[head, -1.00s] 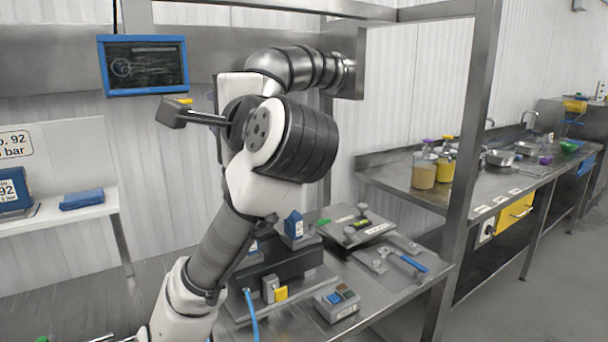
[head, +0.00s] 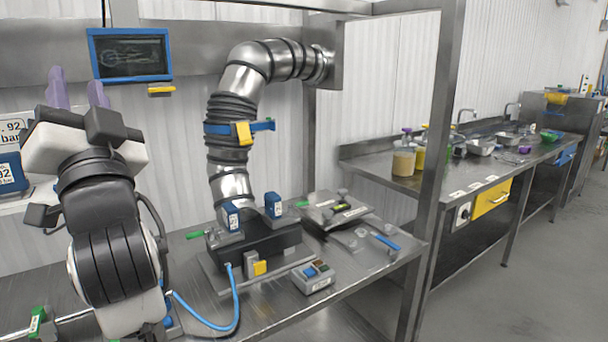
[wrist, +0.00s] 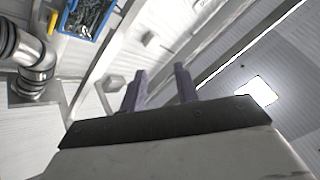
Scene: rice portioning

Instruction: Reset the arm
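My arm stands at the left of the head view, folded and raised in front of the bench. My gripper (head: 76,92) points upward there, with two purple fingers showing above the dark wrist housing. In the wrist view the two purple fingers of my gripper (wrist: 160,88) stand apart with a clear gap. Nothing is between them. The wrist camera looks up toward the ceiling and wall.
A steel bench (head: 365,285) carries a black machine (head: 255,245) under a steel duct (head: 240,85), and a grey control box (head: 313,278). A steel post (head: 432,170) stands right of centre. Bottles (head: 404,160) stand on the far counter.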

